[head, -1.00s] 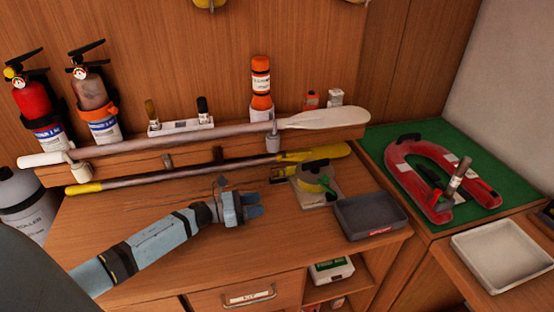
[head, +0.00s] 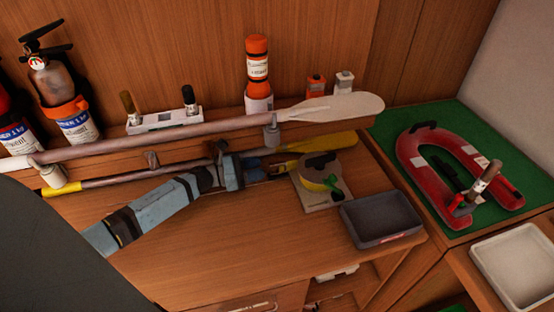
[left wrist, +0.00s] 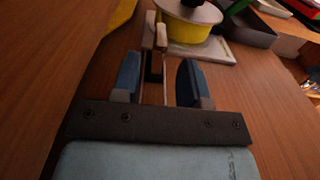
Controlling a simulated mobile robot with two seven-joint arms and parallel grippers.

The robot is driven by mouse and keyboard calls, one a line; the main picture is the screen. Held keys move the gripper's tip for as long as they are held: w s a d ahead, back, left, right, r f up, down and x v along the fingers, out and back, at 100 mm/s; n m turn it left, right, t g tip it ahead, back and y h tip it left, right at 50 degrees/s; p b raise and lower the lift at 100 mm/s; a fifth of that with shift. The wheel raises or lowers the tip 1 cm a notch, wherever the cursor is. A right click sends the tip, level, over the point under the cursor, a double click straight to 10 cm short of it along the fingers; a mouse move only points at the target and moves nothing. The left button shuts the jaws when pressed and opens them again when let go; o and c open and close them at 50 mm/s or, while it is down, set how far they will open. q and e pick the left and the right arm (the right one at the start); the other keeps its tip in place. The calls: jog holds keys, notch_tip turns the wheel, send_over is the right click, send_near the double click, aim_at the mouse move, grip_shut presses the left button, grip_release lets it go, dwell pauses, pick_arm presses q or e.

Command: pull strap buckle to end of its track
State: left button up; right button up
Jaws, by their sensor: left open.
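My left gripper (head: 252,172) is open beside the yellow reel unit (head: 316,178), which sits on a pale plate at the right of the wooden bench top. In the left wrist view the two blue fingers (left wrist: 158,78) are spread, with a small dark fitting with pale bars (left wrist: 160,38) between and just beyond them. This looks like the strap buckle, but I cannot be sure. The gripper does not hold it. In the head view the fitting (head: 279,170) is small and partly hidden by the fingers. My right gripper is not in view.
A grey tray (head: 381,218) stands right of the reel unit. A yellow-bladed paddle (head: 325,144) and a white-bladed paddle (head: 340,108) lie along the back, close to my left gripper. The bench front is mostly clear.

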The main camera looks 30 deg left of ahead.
aim_at(277, 163)
pick_arm(q)
jog(key=p+x, duration=0.1)
jog(key=x, duration=0.4)
jog(key=shift+w+d+r, duration=0.1)
jog(key=shift+d+r, duration=0.05)
jog(key=shift+d, duration=0.1)
jog(key=shift+w+d, duration=0.45)
jog(key=shift+w, duration=0.1)
grip_shut()
jog(key=shift+a, duration=0.1)
